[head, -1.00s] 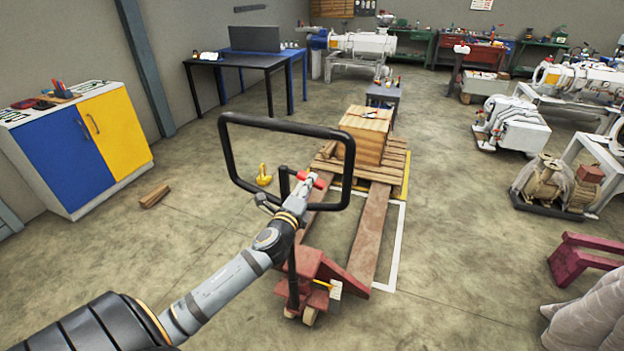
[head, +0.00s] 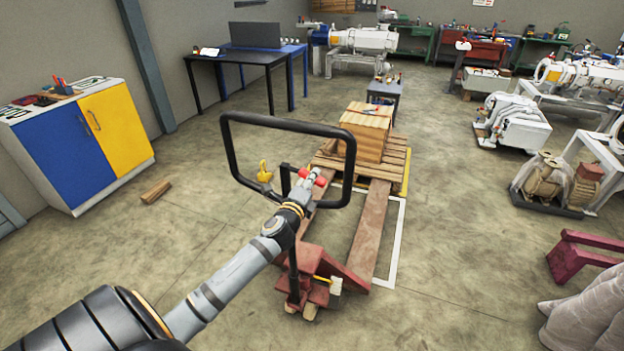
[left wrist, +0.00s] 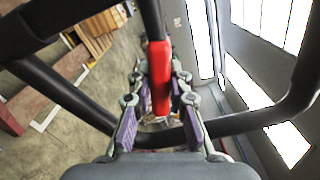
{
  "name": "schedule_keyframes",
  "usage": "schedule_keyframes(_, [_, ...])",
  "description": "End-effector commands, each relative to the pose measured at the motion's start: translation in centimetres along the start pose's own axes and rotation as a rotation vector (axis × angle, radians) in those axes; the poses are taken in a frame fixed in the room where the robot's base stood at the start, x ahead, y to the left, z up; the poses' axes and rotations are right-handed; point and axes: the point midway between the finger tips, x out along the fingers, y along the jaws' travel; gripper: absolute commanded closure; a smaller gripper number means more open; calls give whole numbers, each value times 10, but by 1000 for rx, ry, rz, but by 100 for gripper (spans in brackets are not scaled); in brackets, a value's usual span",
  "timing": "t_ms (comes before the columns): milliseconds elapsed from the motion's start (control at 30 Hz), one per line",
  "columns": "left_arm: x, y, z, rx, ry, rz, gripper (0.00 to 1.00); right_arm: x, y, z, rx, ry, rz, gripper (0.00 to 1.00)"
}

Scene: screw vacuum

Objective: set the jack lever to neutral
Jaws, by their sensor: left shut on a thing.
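The red jack lever (head: 320,181) sits at the top of the pallet jack's dark handle, inside the black loop handle (head: 233,160). My left gripper (head: 311,178) is shut on the lever, and red shows on both sides of the fingers in the head view. In the left wrist view the red lever (left wrist: 159,78) runs between the two fingers of the left gripper (left wrist: 160,92). The fingers hide part of the lever, and its exact setting cannot be told. My right gripper is not in view.
The jack's red base (head: 318,272) stands on the floor, its forks running under a wooden pallet (head: 395,168) with a wooden crate (head: 364,137). The black loop closely surrounds my gripper. A blue-and-yellow cabinet (head: 75,150) stands left; the floor between is mostly clear.

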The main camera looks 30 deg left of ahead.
Motion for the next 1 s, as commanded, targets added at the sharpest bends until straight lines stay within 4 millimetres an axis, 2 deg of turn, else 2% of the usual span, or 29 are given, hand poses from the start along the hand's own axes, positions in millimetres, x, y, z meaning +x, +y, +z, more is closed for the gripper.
schedule_keyframes(167, [0,-1,0,-8,0,1,100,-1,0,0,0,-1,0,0])
schedule_keyframes(333, [0,-19,6,-186,-2,-1,100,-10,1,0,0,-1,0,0])
schedule_keyframes(467, [0,-27,8,-299,-2,0,100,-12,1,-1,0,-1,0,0])
schedule_keyframes(733, [0,-26,8,-316,-2,0,100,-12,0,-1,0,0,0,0])
schedule_keyframes(767, [0,-26,8,-316,-2,0,81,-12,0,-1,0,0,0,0])
schedule_keyframes(800, [0,-26,8,-316,-2,0,76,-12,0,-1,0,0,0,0])
schedule_keyframes(933, [0,-26,8,-315,-2,0,58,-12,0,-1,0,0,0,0])
schedule_keyframes(1000, [0,-26,8,-315,-2,0,58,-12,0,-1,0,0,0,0])
